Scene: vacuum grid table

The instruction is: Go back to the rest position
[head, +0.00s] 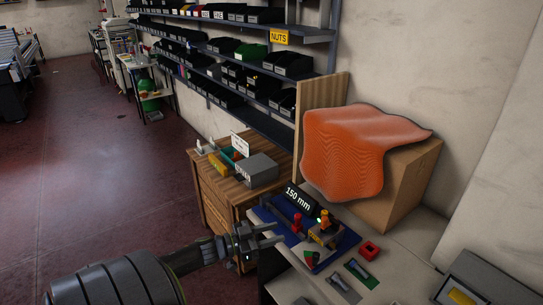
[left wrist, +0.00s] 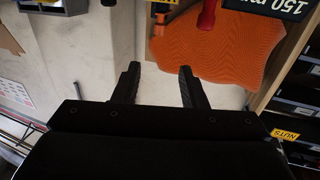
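My left gripper (head: 278,232) reaches in from the lower left in the head view. It is at the left edge of the blue grid table (head: 264,215), and I cannot tell its exact height above it. Its two fingers are apart with nothing between them. In the left wrist view the dark fingers (left wrist: 160,70) also stand apart and empty, with the orange cloth and pale wall behind them. My right gripper is in neither view.
On the blue table stand a "150 mm" sign (head: 298,198), a red-handled piece (head: 297,222) and a yellow-topped fixture (head: 325,232). An orange cloth (head: 350,150) drapes over a cardboard box (head: 410,185). A wooden cabinet (head: 213,205) stands left; open floor lies farther left.

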